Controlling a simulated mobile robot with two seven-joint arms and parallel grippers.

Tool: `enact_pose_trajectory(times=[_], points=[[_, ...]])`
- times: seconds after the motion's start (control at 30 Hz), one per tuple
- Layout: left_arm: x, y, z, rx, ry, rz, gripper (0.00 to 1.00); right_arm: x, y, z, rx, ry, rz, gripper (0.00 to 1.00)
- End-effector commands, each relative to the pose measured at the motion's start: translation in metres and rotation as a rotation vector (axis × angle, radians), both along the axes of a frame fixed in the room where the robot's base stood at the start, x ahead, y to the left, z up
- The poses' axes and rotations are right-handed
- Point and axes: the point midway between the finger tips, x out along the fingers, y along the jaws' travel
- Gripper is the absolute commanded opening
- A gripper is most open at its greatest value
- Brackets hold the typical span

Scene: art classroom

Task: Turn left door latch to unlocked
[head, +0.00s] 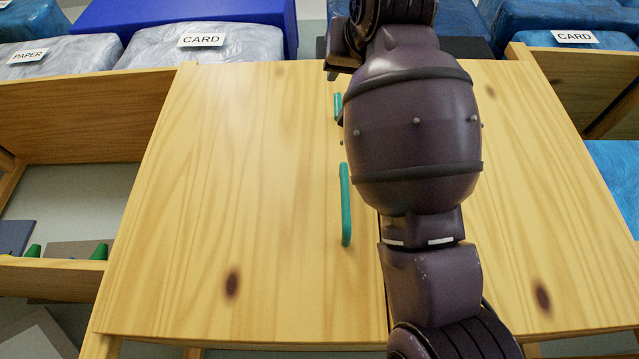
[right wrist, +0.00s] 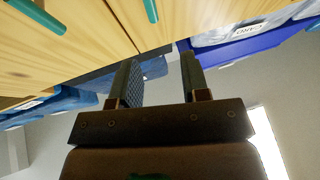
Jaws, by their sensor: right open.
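A pale wooden cabinet with two doors fills the middle of the head view; its left door (head: 230,190) is flat to the front and looks shut. A long teal handle (head: 345,205) sits near that door's inner edge. A shorter teal piece (head: 338,106) shows above it, partly behind my right arm; I cannot tell whether it is the latch or how it is turned. My right gripper (right wrist: 157,60) is open and empty in the right wrist view, apart from the teal parts (right wrist: 38,15) and (right wrist: 150,10). My left gripper is out of view.
My right arm covers the door seam and part of the right door (head: 540,200). Open wooden bins stand at the left (head: 80,110) and right. Wrapped bundles labelled CARD (head: 205,55) and PAPER (head: 30,60) lie along the top. The left door's face is clear.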

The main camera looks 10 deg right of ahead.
Motion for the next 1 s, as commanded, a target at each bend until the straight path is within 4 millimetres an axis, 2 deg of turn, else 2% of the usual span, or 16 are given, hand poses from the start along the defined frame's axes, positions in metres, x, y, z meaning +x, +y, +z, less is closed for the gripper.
enact_pose_trajectory(times=[0.1,0.23,0.47,0.8,1.0], points=[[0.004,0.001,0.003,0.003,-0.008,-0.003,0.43,0.005,-0.004,-0.01,0.027,0.073,-0.011,0.42],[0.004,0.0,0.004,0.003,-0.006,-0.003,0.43,0.01,-0.005,-0.013,0.04,0.099,-0.013,0.42],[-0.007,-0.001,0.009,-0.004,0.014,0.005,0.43,0.035,-0.007,-0.001,0.041,0.1,-0.011,0.42],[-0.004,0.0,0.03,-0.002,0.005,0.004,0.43,0.087,-0.011,0.02,0.041,0.099,-0.011,0.42],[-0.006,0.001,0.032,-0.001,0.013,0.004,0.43,0.103,-0.012,0.026,0.041,0.097,-0.011,0.42]])
